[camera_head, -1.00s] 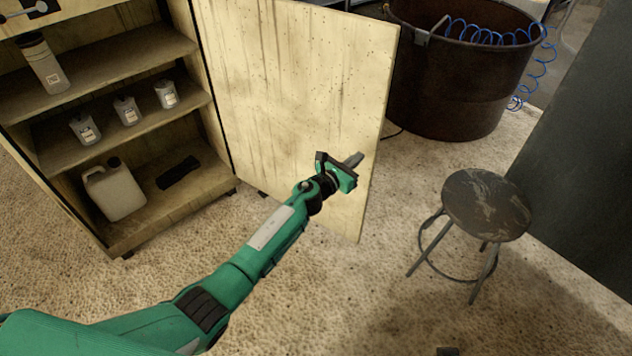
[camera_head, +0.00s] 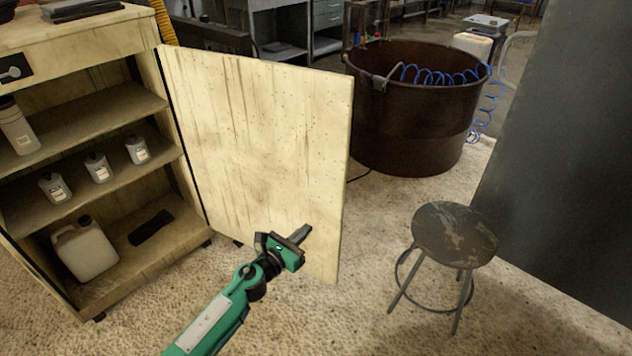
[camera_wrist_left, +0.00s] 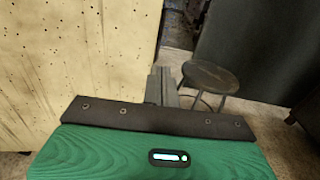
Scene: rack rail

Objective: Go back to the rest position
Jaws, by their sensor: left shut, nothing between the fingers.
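My left gripper (camera_head: 301,234) is shut and empty, in front of the lower part of the open cabinet door (camera_head: 262,140) in the head view. In the left wrist view its closed fingers (camera_wrist_left: 161,86) point away, with the door (camera_wrist_left: 75,60) on the left and a stool (camera_wrist_left: 210,78) beyond on the right. I cannot tell from these views whether the fingers touch the door. My right gripper is not in view.
The cabinet's shelves hold small bottles (camera_head: 97,168), a white jug (camera_head: 84,250) and a dark object (camera_head: 151,228). A rusty drum (camera_head: 410,125) with a blue coiled hose stands behind the door. The round stool (camera_head: 454,236) stands right. Bare floor lies between door and stool.

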